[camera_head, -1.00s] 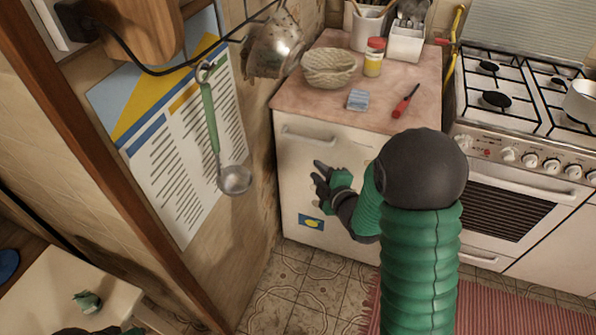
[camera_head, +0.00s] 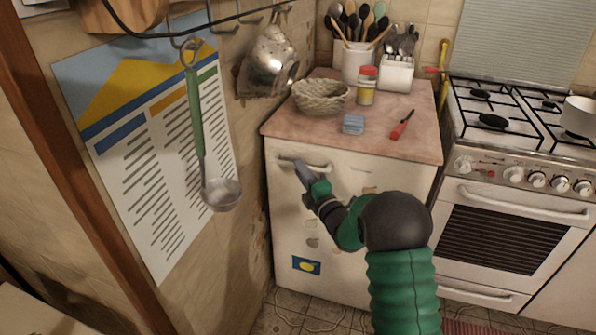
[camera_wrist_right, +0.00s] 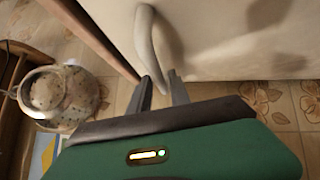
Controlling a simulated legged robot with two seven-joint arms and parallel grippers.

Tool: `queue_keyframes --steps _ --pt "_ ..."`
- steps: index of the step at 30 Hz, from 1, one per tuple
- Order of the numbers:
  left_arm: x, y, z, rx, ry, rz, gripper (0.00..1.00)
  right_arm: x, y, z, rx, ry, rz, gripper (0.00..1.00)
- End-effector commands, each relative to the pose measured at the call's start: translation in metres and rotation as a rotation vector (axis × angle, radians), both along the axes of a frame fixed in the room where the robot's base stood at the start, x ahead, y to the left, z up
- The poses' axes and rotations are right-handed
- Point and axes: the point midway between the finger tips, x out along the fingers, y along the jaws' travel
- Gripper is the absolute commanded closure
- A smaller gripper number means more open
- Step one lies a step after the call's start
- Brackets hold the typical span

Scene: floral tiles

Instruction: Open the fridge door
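The fridge (camera_head: 350,215) is a low cream-white unit under a pinkish worktop, and its door is shut in the head view. Its pale bar handle (camera_head: 321,167) runs across the top left of the door. In the right wrist view the handle (camera_wrist_right: 147,38) runs down to between the two fingertips of my right gripper (camera_wrist_right: 161,77). The fingers are apart, with the handle between them; whether they press on it I cannot tell. My left gripper is not in view.
A basket (camera_head: 321,97), a blue block (camera_head: 353,124), a red screwdriver (camera_head: 402,124) and a jar (camera_head: 367,86) are on the worktop. A stove (camera_head: 505,190) stands to the right. A ladle (camera_head: 220,192) and a colander (camera_head: 268,62) hang left of the fridge.

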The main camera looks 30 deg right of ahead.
Motion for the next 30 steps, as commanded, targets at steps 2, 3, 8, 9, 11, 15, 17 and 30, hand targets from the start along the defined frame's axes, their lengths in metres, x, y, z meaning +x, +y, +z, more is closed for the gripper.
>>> queue_keyframes --steps 2,3,8,9,11,15,17,30 --pt "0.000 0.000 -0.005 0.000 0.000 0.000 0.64 0.012 -0.001 -0.001 0.000 0.000 0.000 0.77" --pt "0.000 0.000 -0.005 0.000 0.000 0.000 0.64 0.016 -0.001 0.000 0.000 0.000 0.000 0.77" --pt "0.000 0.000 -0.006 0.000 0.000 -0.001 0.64 0.023 -0.001 0.003 0.001 0.000 0.000 0.77" --pt "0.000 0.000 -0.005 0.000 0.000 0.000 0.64 0.023 -0.001 0.004 0.000 0.000 0.000 0.77" --pt "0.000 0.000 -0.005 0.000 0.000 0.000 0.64 0.023 -0.001 0.004 0.000 0.000 0.000 0.77" --pt "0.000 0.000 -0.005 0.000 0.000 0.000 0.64 0.023 -0.002 0.003 0.001 0.001 0.000 0.84" --pt "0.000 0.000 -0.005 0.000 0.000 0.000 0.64 0.023 -0.002 0.003 0.001 0.001 0.000 0.92" --pt "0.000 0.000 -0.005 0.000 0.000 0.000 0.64 0.022 -0.003 0.001 0.002 0.004 -0.003 1.00"
